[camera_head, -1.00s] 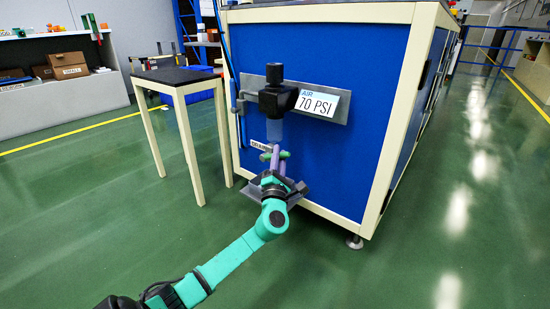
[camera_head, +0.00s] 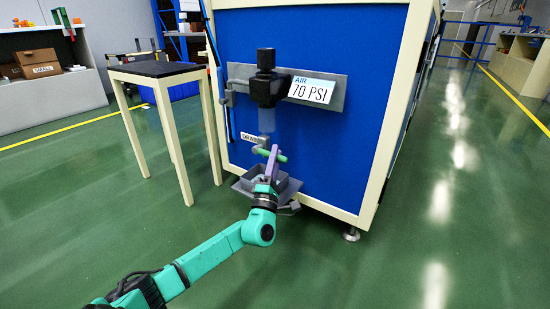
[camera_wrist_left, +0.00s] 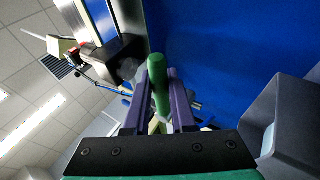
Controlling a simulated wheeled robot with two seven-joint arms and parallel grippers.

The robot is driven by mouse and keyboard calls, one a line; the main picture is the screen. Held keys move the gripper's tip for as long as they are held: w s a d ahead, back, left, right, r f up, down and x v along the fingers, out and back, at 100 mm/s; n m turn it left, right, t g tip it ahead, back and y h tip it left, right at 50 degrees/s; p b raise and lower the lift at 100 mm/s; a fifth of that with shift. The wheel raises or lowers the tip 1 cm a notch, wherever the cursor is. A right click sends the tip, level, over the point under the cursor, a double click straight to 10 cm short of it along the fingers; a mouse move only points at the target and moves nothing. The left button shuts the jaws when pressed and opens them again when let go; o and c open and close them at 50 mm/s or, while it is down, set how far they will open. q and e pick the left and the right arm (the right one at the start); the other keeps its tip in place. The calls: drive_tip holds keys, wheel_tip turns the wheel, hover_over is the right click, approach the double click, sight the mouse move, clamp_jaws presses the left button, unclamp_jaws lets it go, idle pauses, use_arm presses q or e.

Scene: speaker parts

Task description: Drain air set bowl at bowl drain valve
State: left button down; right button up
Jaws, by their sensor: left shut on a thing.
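The air set (camera_head: 265,88) is a black regulator on a grey plate on the blue cabinet end. Its translucent bowl (camera_head: 266,122) hangs below, with a small drain label (camera_head: 250,138) to its left. A green bar-like drain valve handle (camera_head: 281,157) is under the bowl. My left gripper (camera_head: 273,155) reaches up from below, its purple fingers shut on the green handle. In the left wrist view the green handle (camera_wrist_left: 159,88) lies between both fingers (camera_wrist_left: 160,102). The lower valve body is mostly hidden by the fingers. My right gripper is not in view.
A grey open tray (camera_head: 243,190) sits below the bowl, close around my left wrist; its wall (camera_wrist_left: 285,125) is near in the wrist view. A "70 PSI" sign (camera_head: 311,90) is right of the regulator. A black-topped table (camera_head: 158,69) stands left. The green floor is clear.

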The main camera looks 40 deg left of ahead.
use_arm(q)
drive_tip(key=c, duration=0.8)
unclamp_jaws()
drive_tip(key=shift+o, duration=0.2)
drive_tip(key=shift+s+f, duration=0.1)
drive_tip(key=p+v, duration=0.5)
drive_tip(key=v, duration=0.9)
drive_tip(key=shift+s, duration=0.15)
drive_tip(key=shift+f, duration=0.15)
